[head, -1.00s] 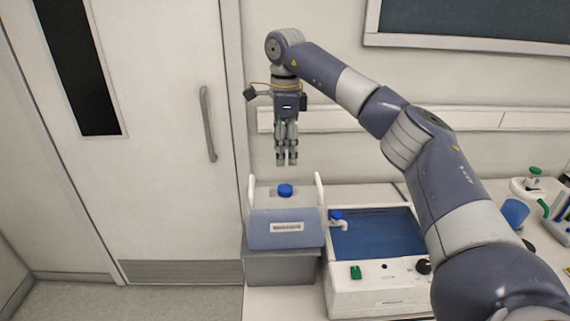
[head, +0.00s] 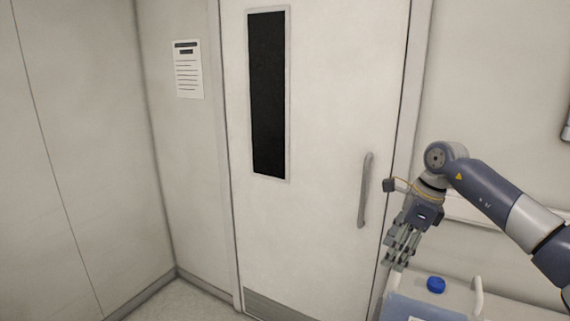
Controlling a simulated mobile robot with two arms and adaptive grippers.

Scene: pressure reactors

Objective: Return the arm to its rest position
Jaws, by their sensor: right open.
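My right arm comes in from the right edge of the head view, raised and bent at the wrist. My right gripper (head: 398,262) hangs from it, pointing down and slightly left. It is open and holds nothing visible. It appears just above and left of a blue-capped container (head: 425,308), but I cannot tell the exact gap. My left gripper is not in view.
A white door (head: 325,230) with a dark window and a grey handle (head: 365,190) stands behind the gripper. A notice (head: 188,70) hangs on the wall at left. The floor (head: 180,303) at lower left is clear.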

